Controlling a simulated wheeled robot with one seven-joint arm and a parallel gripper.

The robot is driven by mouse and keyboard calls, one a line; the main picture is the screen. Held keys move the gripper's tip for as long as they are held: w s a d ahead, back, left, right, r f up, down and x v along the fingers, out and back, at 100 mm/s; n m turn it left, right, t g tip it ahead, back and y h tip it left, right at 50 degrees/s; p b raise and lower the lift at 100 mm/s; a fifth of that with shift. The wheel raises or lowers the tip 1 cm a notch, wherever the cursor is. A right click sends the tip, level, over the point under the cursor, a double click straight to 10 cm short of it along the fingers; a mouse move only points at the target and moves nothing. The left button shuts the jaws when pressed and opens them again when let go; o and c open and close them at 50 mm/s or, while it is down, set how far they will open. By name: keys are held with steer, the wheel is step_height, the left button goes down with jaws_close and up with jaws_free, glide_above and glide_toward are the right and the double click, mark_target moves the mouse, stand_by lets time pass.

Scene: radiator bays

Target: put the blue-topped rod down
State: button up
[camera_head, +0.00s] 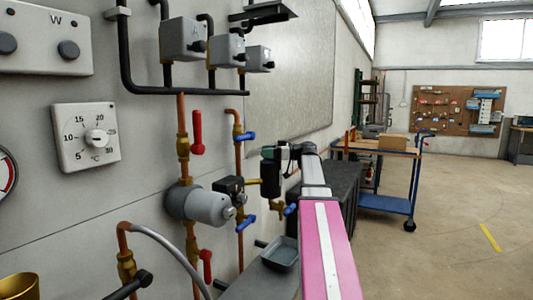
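I cannot make out a blue-topped rod in this view. My arm reaches forward from the bottom edge, and its far end is beside the pipework on the left wall. My gripper (274,160) is small and dark there, seen from behind among black parts. Its fingers cannot be told apart, and I cannot see whether it holds anything. A shallow grey tray (281,254) sits on a dark ledge just left of my arm, below the gripper. The tray looks empty.
Copper pipes with blue valve handles (246,222), red levers (197,132) and a grey cylindrical pump (205,206) stand out from the wall. A dial thermostat (88,138) is at left. A blue trolley (388,203) stands behind. The floor at right is clear.

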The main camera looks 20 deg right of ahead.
steer(key=shift+d+r, duration=0.1)
steer(key=shift+d, duration=0.05)
steer(key=v, duration=1.1)
steer(key=shift+s+d, duration=0.2)
steer(key=shift+d, duration=0.1)
